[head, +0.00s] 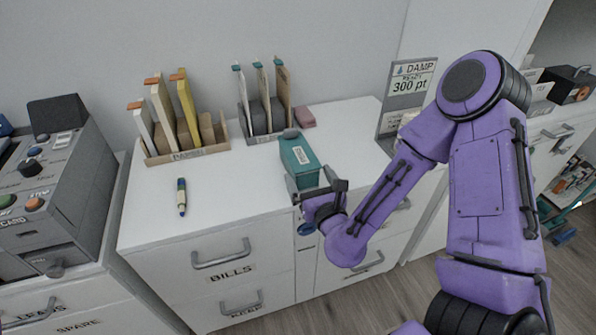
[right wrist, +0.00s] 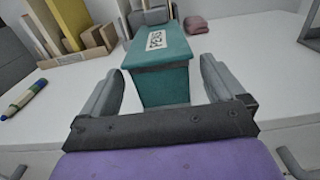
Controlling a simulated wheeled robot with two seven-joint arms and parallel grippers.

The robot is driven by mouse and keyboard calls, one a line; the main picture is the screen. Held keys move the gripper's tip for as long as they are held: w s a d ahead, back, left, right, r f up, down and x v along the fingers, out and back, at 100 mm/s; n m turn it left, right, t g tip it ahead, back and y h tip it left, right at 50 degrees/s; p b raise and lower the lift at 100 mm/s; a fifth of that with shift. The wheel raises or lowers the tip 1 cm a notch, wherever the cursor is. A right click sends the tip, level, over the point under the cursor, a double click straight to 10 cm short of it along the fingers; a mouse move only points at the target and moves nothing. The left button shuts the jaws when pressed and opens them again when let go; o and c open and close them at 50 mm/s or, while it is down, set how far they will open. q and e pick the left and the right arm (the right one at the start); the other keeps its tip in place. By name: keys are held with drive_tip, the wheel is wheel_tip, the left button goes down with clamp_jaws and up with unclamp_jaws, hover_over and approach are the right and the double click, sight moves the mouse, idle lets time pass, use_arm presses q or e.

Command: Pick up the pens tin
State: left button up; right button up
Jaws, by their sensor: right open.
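The pens tin (head: 299,159) is a teal box with a white label, standing on the white desk top near its front edge. In the right wrist view the tin (right wrist: 160,68) stands upright, and its label seems to read PENS. My right gripper (head: 312,188) is at the near side of the tin. In the right wrist view its two fingers (right wrist: 162,92) are spread, one on each side of the tin's near end, with visible gaps between them and the tin. My left gripper is not in view.
File holders (head: 187,152) and (head: 268,137) stand behind at the wall. A blue-green pen (head: 181,197) lies at left on the desk. A pink block (head: 305,117) is behind the tin. A sign (head: 408,85) stands at right.

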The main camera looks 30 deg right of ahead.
sight(302, 164)
drive_tip(key=p+x, duration=0.1)
drive_tip(key=x, duration=0.4)
drive_tip(key=shift+w, duration=0.35)
drive_tip(key=c, duration=1.1)
drive_tip(key=shift+r, duration=0.1)
